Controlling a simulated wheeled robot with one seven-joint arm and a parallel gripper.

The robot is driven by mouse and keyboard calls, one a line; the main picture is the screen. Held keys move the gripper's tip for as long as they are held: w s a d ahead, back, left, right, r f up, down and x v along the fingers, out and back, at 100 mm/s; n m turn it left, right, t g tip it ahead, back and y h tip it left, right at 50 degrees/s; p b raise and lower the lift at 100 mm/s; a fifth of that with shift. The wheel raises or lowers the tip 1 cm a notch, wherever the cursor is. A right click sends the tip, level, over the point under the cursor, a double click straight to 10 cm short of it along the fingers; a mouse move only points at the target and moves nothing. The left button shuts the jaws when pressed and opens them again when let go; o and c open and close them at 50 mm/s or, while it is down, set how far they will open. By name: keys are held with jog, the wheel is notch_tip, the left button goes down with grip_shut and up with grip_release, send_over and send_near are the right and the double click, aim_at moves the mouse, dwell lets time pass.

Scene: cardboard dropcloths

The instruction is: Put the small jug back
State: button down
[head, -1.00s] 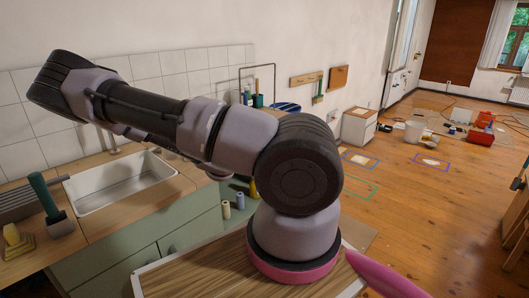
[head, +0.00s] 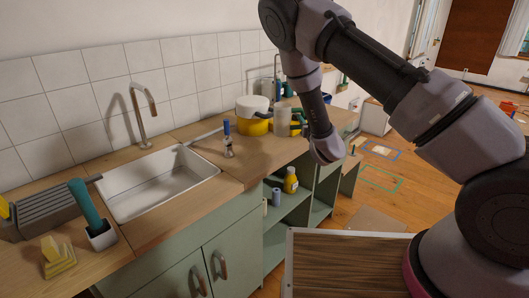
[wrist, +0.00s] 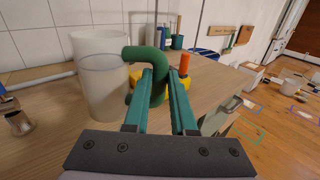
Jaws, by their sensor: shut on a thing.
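The small jug (wrist: 104,90) is a translucent whitish cup with a thick curved green handle (wrist: 147,54). In the wrist view it stands upright to the left of my gripper (wrist: 168,82), whose teal fingers are closed around the handle. In the head view the jug (head: 281,122) is at the back of the worktop, with my gripper (head: 298,122) reaching it from the right. The jug's base looks at worktop level; I cannot tell whether it touches.
A white pot with a yellow lower part (head: 252,115) stands close behind the jug. A yellow thing (wrist: 177,80) lies beyond my fingers. The worktop (head: 262,152) is bare in front.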

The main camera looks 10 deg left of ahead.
jog(key=r+n+y, duration=0.1)
jog(key=r, duration=0.1)
send_over(282, 136)
jog(key=w, duration=0.2)
jog(key=shift+d+f, duration=0.15)
jog(key=shift+d, duration=0.25)
jog(key=shift+y, duration=0.4)
jog(key=f, duration=0.5)
jog(key=shift+a+f, duration=0.15)
jog(key=shift+a, duration=0.2)
jog(key=shift+f, duration=2.2)
jog(key=shift+s+f, duration=0.1)
jog(key=c, duration=0.7)
grip_release()
jog(key=shift+c, duration=0.2)
